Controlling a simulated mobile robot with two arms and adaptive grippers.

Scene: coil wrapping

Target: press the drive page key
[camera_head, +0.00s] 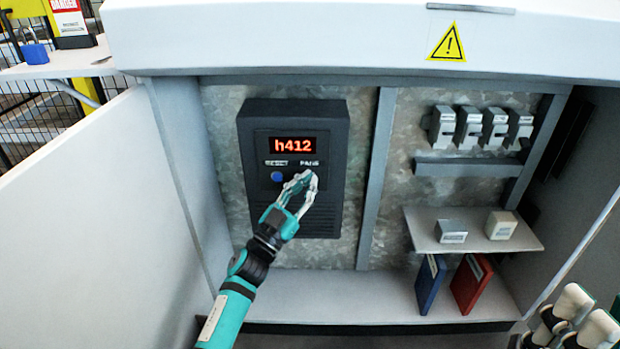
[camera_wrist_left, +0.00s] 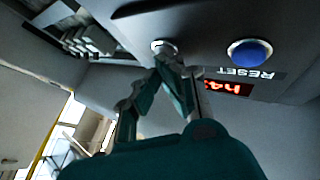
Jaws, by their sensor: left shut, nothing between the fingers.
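The black drive unit (camera_head: 290,220) is mounted on the cabinet's back panel. Its red display (camera_head: 293,145) reads h412. The blue reset key (camera_head: 277,176) is at its left. The page label (camera_head: 309,163) is to the right, and the key under it is mostly covered by my left gripper (camera_head: 306,180) in the head view. In the left wrist view the pale round page key (camera_wrist_left: 163,45) shows just beyond the fingertips (camera_wrist_left: 160,58). The left gripper is shut and empty, its tips at the key; I cannot tell whether they touch.
To the right, a grey shelf (camera_head: 480,240) holds two small boxes, with a blue binder (camera_head: 430,284) and a red binder (camera_head: 470,284) below. Several grey switches (camera_head: 468,128) hang above. A white cabinet door (camera_head: 90,220) stands open at left.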

